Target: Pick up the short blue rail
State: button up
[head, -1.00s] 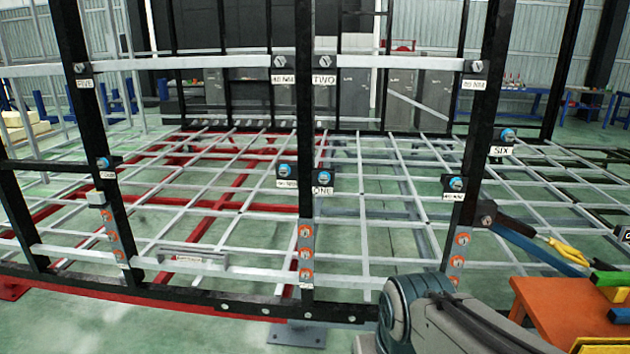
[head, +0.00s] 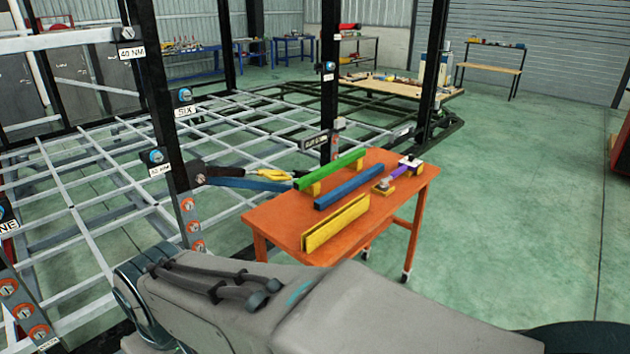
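A short blue rail (head: 348,187) lies on top of the orange table (head: 285,225), between a green rail (head: 331,169) and a yellow rail (head: 336,222). It runs at a slant, and its whole upper face shows. A second blue bar (head: 250,184) sticks out from a black post of the frame, left of the table. My arm crosses the bottom of the head view, in front of the table. My gripper is outside the picture.
A purple and yellow tool (head: 397,176) lies at the table's right end. A yellow and black item (head: 284,173) is near its left back edge. The chassis frame with black posts (head: 158,85) stands left. Green floor (head: 510,190) is clear on the right.

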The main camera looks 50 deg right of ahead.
aim_at(320, 203)
jog(key=z, duration=2.45)
jog(key=k, duration=1.15)
jog(key=z, duration=0.85)
jog(key=i, duration=1.45)
jog(key=u, duration=0.3)
jog(key=i, duration=1.5)
jog(key=u, duration=1.4)
jog(key=i, duration=0.75)
jog(key=u, duration=1.2)
jog(key=i, duration=0.3)
jog(key=u, duration=0.15)
